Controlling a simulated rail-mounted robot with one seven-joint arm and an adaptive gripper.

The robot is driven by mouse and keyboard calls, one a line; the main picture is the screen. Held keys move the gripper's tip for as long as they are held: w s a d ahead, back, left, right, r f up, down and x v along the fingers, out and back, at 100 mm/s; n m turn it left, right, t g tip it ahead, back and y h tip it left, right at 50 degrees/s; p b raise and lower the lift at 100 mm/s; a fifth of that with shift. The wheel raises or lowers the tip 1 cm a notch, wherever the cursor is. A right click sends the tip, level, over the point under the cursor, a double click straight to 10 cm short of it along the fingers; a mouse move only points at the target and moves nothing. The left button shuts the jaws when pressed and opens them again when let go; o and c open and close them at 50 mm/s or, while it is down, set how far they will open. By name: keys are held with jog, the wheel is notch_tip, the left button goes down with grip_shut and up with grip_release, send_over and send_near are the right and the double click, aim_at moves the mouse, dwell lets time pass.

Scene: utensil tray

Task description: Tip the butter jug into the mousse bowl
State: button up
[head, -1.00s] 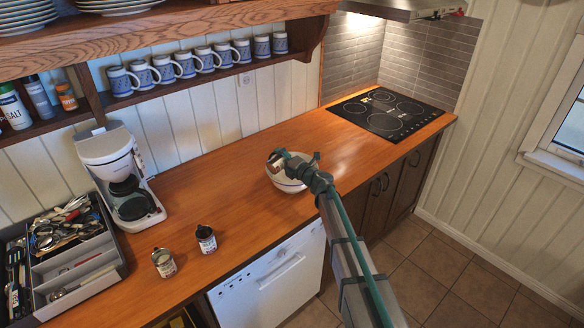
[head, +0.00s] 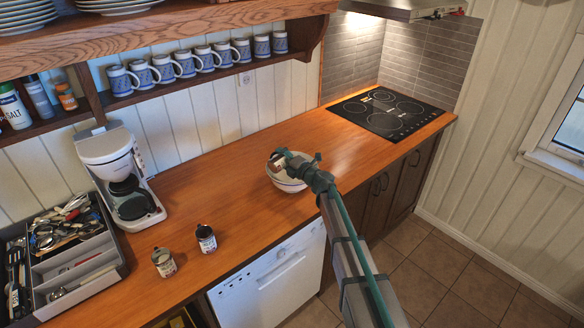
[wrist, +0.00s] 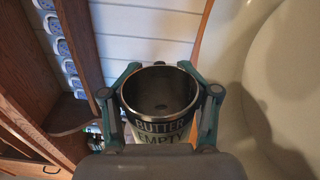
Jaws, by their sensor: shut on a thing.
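In the head view, my gripper (head: 286,160) and the jug are above the pale mousse bowl (head: 283,185), which my wrist partly hides. The bowl (wrist: 285,95) fills the right of the wrist view. I cannot see its contents clearly or any flow.
Two small cans (head: 163,263) (head: 206,239) stand on the wooden counter (head: 225,185) to the left. A coffee maker (head: 122,175) and a utensil tray (head: 85,278) are farther left. A cooktop (head: 392,112) is at the back right. The counter around the bowl is clear.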

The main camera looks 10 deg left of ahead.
aim_at(278, 156)
jog(key=s+n+b, duration=0.1)
jog(key=s+a+n+b, duration=0.1)
jog(key=shift+a+r+b, duration=0.2)
jog(key=shift+a+b, duration=0.05)
jog(key=shift+b, duration=0.15)
jog(key=shift+w+r+n+b, duration=0.1)
jog(key=shift+r+n+b, duration=0.5)
jog(key=shift+n, duration=0.1)
jog(key=shift+r, duration=0.35)
jog(key=shift+w+f, duration=0.15)
jog(key=shift+n+b, duration=0.4)
jog(key=shift+b, duration=0.05)
